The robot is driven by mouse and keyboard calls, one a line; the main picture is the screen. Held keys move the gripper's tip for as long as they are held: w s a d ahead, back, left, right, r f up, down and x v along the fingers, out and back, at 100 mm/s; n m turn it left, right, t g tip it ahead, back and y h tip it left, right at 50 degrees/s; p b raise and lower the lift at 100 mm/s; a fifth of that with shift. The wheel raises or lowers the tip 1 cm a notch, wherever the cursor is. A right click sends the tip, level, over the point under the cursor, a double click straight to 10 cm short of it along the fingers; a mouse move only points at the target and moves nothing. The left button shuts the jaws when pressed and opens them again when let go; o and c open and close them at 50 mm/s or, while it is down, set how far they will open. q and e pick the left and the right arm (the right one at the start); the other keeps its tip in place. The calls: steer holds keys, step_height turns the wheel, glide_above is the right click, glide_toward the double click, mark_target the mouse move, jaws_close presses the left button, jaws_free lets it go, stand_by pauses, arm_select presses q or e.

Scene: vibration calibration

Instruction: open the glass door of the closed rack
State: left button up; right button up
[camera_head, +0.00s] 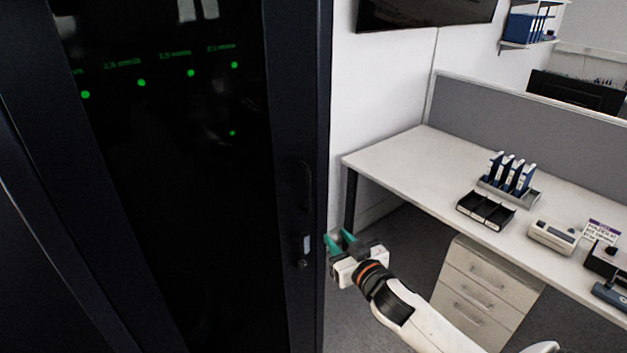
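The closed rack (296,60) stands at the left, tall and black. Its dark glass door (180,210) is shut, with green lights and small green text showing behind the glass. A handle with a light-coloured lock plate (306,244) sits on the door's right frame. My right gripper (340,241) has green fingertips and is just right of the handle in the picture, beside the rack's right edge. Its fingers are apart with nothing seen between them. Whether it touches the rack cannot be told. My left gripper is not in view.
A white desk (400,161) with a grey partition (530,125) stands at the right. It bears blue-and-white binders (510,174), a black tray (486,210) and several devices. A drawer unit (485,290) is under it. Grey floor shows between rack and desk.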

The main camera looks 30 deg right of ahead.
steer(key=t, duration=0.1)
glide_toward(309, 191)
steer(key=shift+w+d+p, duration=0.25)
steer(key=shift+w+p, duration=0.35)
steer(key=shift+w, duration=0.9)
steer(key=shift+w+d+p, duration=0.2)
steer(key=shift+w+p, duration=0.4)
steer(key=shift+w, duration=0.85)
steer(key=shift+w+d+p, duration=0.25)
steer(key=shift+w+p, duration=0.35)
steer(key=shift+w, duration=0.9)
steer(key=shift+c, duration=0.5)
jaws_close()
steer(key=shift+f, duration=0.1)
